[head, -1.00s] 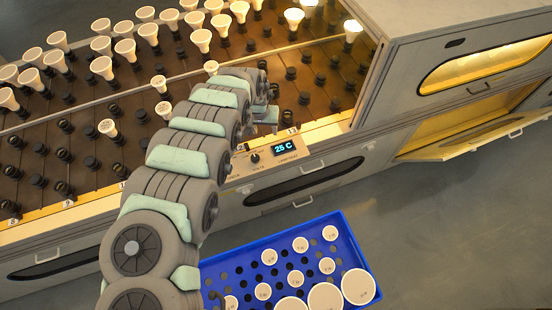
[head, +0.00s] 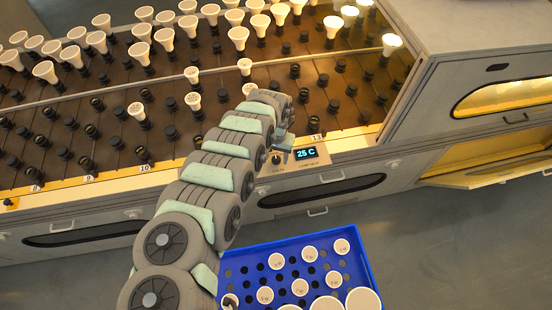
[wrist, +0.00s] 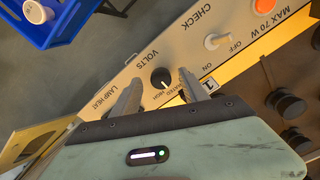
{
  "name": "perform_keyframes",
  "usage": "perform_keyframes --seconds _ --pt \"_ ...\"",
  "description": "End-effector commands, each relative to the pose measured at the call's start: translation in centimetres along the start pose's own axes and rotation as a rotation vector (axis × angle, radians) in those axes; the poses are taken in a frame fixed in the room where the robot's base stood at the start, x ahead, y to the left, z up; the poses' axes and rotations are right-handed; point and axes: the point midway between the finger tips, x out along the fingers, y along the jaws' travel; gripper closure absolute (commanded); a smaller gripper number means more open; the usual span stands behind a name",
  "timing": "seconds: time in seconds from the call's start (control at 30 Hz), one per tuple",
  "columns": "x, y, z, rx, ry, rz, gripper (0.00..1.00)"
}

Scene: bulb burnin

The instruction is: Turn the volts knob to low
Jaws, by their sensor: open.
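The volts knob (wrist: 160,78) is a small round black dial with a white pointer line, on a beige panel (wrist: 120,62) marked VOLTS. In the wrist view its pointer slants down and right, toward printing partly legible as RATED and HIGH. The LOW mark cannot be made out. My gripper (wrist: 159,80) is open, one finger on each side of the knob, with visible gaps and nothing held. In the head view the knob (head: 277,160) shows just below my gripper (head: 284,143), left of the lit display (head: 306,153) reading 25 C.
The rack (head: 200,130) behind holds sockets and several white bulbs, a few lit. A blue tray (head: 365,262) with bulbs stands in front. An open drawer (head: 470,172) is at the right.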

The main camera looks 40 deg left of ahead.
Motion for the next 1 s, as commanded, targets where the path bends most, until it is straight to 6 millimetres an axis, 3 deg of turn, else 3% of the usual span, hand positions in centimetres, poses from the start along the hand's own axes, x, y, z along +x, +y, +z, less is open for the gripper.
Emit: perform_keyframes --seconds 0.2,0.5,1.0 --pt "1.38 -0.03 0.11 0.0 -0.001 0.0 0.48" --pt "1.39 -0.08 0.06 0.0 0.0 -0.001 0.48" --pt "1.36 -0.09 0.03 -0.001 0.0 -0.001 0.89"
